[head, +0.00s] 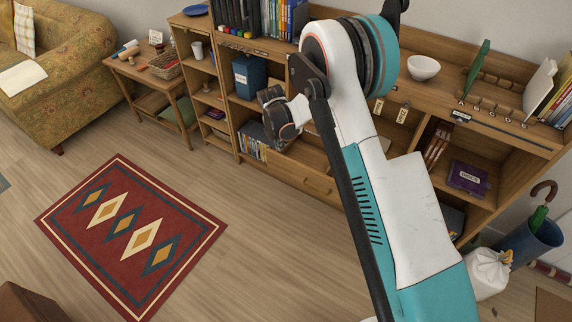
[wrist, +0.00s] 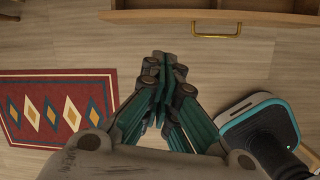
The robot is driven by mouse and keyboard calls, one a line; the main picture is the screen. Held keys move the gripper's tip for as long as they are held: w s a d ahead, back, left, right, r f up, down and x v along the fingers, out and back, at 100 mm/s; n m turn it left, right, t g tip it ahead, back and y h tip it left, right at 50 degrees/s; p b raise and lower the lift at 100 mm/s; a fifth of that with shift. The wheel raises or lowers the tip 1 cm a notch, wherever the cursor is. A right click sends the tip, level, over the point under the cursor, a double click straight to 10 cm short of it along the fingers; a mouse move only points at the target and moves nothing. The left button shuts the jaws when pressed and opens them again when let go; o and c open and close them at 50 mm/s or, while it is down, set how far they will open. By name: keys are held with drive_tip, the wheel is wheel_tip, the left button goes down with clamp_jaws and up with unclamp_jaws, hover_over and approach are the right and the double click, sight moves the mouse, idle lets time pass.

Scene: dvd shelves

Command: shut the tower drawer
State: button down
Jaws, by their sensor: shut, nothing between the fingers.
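The wooden drawer shows at the top of the wrist view, with its front panel (wrist: 150,17) and a brass handle (wrist: 216,29). A strip of its inside shows behind the front, so it appears to stand partly open; how far I cannot tell. In the head view the drawer front (head: 290,178) is low in the shelf unit, partly hidden by my arm. My gripper (wrist: 165,60) is shut and empty, with its fingertips together over the floor, apart from the drawer front and left of the handle. In the head view my arm's end is in front of the shelves and the fingertips are not clear.
A red patterned rug (head: 130,235) lies on the floor, also seen in the wrist view (wrist: 58,108). Open shelves hold books (head: 250,138) and a blue box (head: 249,77). A side table (head: 150,72) and a sofa (head: 65,55) stand at the left. Floor before the drawer is clear.

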wheel_tip(320, 180, down, 8)
drive_tip(key=a+f+n, duration=0.1)
drive_tip(key=a+n, duration=0.1)
drive_tip(key=n, duration=0.1)
drive_tip(key=b, duration=0.6)
approach(286, 163)
drive_tip(key=f, duration=0.1)
drive_tip(key=s+f, duration=0.1)
drive_tip(key=f, duration=0.1)
drive_tip(key=s+d+f, duration=0.1)
drive_tip(key=f, duration=0.1)
drive_tip(key=shift+f, duration=0.15)
